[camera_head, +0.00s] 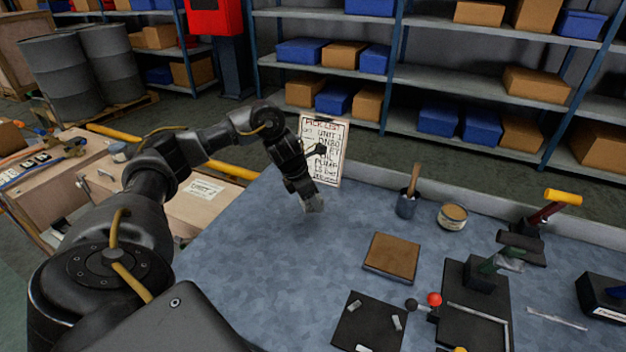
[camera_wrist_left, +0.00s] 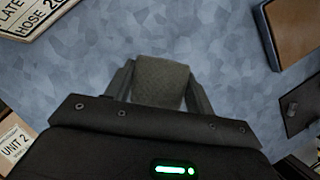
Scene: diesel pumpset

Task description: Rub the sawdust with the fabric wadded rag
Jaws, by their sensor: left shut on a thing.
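My left gripper (camera_head: 302,188) is shut on the fabric wadded rag (camera_head: 314,204), a small grey wad held above the blue-grey bench top. In the left wrist view the rag (camera_wrist_left: 160,82) sits between the two fingers, olive-grey and blocky. I cannot tell for sure which thing is the sawdust. A flat brown square with a dark rim (camera_head: 391,257) lies to the right of the rag, apart from it, and also shows in the left wrist view (camera_wrist_left: 297,28). An open tin (camera_head: 452,216) with tan contents stands further right. My right gripper is out of view.
A pick-list board (camera_head: 322,150) stands just behind the gripper. A dark cup with a wooden handle (camera_head: 407,204) is behind the brown square. Dark plates, levers and a yellow-handled tool (camera_head: 562,197) crowd the right. The bench left of the brown square is clear.

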